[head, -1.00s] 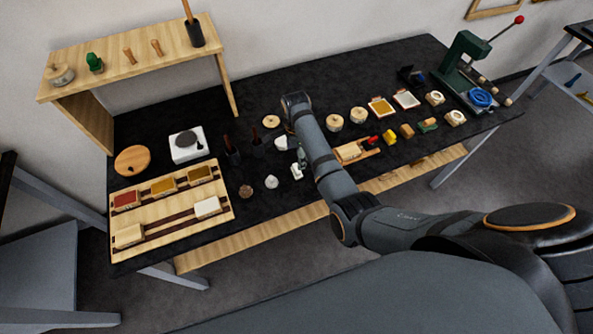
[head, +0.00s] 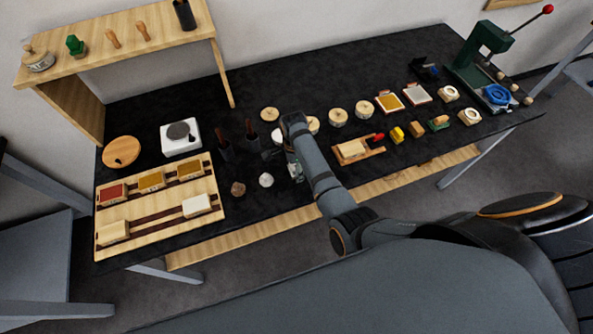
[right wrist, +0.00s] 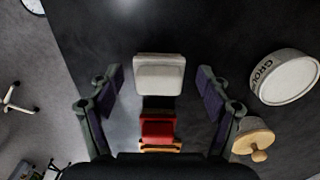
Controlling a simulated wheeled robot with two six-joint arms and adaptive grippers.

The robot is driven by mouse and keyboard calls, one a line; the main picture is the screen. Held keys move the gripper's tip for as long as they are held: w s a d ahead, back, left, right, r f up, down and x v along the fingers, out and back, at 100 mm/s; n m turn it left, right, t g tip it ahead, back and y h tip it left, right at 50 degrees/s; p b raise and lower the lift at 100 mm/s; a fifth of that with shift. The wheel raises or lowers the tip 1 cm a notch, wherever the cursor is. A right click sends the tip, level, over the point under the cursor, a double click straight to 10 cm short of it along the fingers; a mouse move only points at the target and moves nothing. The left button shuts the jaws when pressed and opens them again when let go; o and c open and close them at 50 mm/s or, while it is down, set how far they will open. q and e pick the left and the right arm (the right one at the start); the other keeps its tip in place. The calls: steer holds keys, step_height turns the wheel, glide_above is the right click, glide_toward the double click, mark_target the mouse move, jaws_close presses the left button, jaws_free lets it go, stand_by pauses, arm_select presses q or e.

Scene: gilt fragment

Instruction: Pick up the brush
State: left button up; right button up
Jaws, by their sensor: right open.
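My right gripper (head: 294,168) hangs over the middle of the dark table, and its arm hides part of what lies below. In the right wrist view its two fingers (right wrist: 160,76) are spread wide, with nothing gripped. Between them is a piece with a white block-like head (right wrist: 160,74), a dark band and a red part (right wrist: 158,129) with a wooden edge. It may be the brush, but I cannot tell for sure. In the head view a white piece (head: 278,136) shows just left of the gripper. My left gripper is out of view.
Two dark holders with brown handles (head: 250,130) stand left of the gripper. Round wooden discs (head: 337,117) and a small tray with a red-tipped tool (head: 358,149) lie to its right. A round lettered tin (right wrist: 285,78) and a knobbed wooden lid (right wrist: 253,138) are beside the right finger.

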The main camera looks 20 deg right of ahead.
steer(key=shift+w+d+f, duration=0.1)
steer(key=shift+d+f, duration=0.05)
steer(key=shift+f, duration=0.2)
steer(key=shift+r, duration=0.15)
steer(key=shift+a+r, duration=0.15)
steer(key=shift+a, duration=0.05)
steer(key=shift+c, duration=0.2)
steer(key=shift+s+a+r, duration=0.1)
steer(key=shift+s+a, duration=0.15)
steer(key=shift+a, duration=0.05)
steer(key=c, duration=0.5)
steer(key=shift+d, duration=0.15)
steer(key=c, duration=0.5)
steer(key=shift+d, duration=0.1)
steer(key=shift+c, duration=1)
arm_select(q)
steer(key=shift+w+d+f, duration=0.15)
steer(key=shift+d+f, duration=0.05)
